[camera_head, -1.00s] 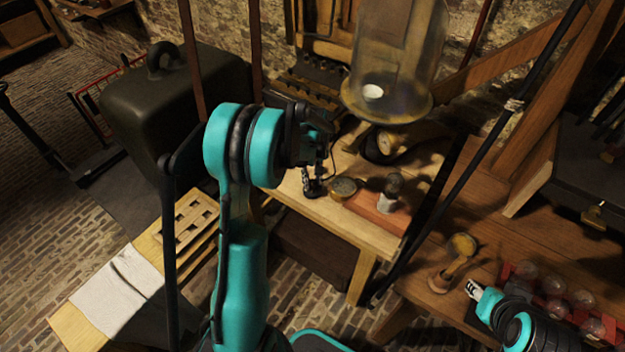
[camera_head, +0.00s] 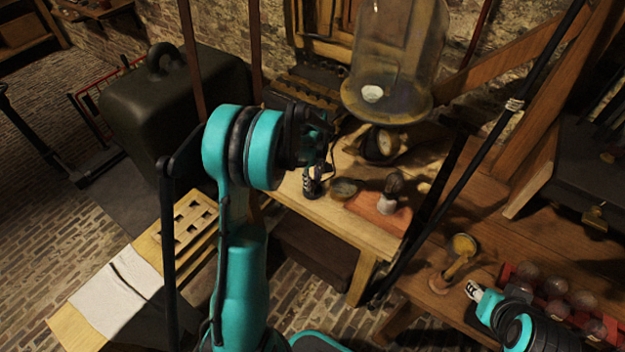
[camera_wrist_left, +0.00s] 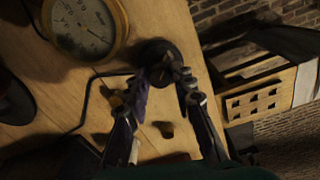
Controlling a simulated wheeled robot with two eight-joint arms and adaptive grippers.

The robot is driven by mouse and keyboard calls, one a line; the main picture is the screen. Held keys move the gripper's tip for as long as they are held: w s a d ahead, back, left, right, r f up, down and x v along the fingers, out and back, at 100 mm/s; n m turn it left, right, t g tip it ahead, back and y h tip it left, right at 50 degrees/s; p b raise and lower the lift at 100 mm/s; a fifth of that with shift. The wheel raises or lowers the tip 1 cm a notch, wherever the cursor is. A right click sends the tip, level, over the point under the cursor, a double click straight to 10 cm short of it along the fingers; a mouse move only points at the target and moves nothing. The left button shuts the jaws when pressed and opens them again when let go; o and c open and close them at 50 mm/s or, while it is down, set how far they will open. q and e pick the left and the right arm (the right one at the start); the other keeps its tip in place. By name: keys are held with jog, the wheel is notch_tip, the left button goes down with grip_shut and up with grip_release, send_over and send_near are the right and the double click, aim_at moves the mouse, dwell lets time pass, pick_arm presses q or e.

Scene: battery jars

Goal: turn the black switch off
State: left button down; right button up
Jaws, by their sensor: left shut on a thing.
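The black switch (camera_wrist_left: 156,50) has a round dark base on the wooden table, with a thin cable leading off it in the left wrist view. My left gripper (camera_wrist_left: 163,78) is at the switch, with a finger on either side, shut on its small upper part. The fingers hide much of that part, so I cannot tell the lever's position. In the head view my left gripper (camera_head: 313,182) reaches down to the table's near edge. My right gripper (camera_head: 474,292) is far off at the lower right; its finger opening is too small to judge.
A round brass gauge (camera_wrist_left: 85,27) lies close beside the switch. A bulb on a white holder (camera_head: 392,190) stands on a reddish board. A large glass bell jar (camera_head: 395,65) stands behind. Several glass jars in a red rack (camera_head: 520,272) are at the right.

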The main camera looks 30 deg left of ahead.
aim_at(313, 182)
pick_arm(q)
jog(key=c, duration=1.3)
grip_release()
jog(key=shift+o, duration=0.2)
notch_tip(313, 182, up, 12)
